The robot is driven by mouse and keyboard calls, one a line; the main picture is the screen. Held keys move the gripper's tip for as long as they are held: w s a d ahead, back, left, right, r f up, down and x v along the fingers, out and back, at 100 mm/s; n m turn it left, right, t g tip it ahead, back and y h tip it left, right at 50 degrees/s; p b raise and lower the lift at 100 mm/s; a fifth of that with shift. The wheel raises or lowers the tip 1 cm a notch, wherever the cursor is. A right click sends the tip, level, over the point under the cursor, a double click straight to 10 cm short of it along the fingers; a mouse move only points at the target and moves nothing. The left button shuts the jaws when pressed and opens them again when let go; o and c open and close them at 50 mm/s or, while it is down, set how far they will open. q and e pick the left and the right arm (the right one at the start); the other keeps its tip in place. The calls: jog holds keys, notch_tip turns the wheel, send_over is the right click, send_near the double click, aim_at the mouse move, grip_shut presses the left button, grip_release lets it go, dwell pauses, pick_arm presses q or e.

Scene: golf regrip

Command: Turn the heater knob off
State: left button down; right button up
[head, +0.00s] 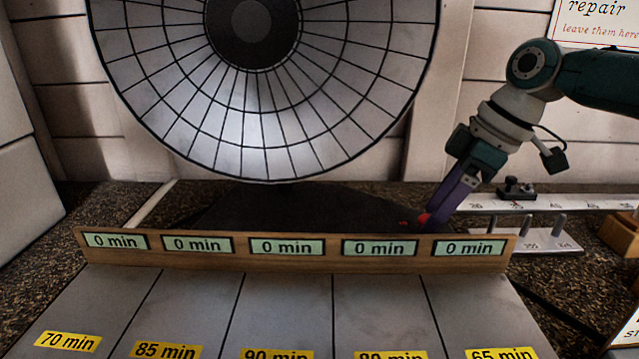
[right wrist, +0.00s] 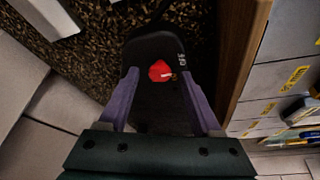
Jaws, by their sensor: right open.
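The heater (head: 270,150) is a large round dish with a wire grille, standing on a dark base (head: 300,208) behind the wooden display strip. Its red knob (head: 424,219) is at the right end of the base, partly hidden by my right gripper (head: 441,210). In the right wrist view the red knob (right wrist: 160,71) sits on the black base, with a pale mark on the knob and small white lettering beside it. My right gripper is open, its purple fingers on either side of the knob; I cannot tell whether they touch it. My left gripper is not in view.
A wooden strip (head: 290,260) with several "0 min" displays runs in front of the base. Grey slots with yellow minute labels (head: 165,350) lie before it. A white ruler-like rack (head: 550,203) stands at right. A repair sign (head: 600,22) hangs at top right.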

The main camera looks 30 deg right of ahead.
jog(key=v, duration=1)
jog(key=shift+p, duration=0.35)
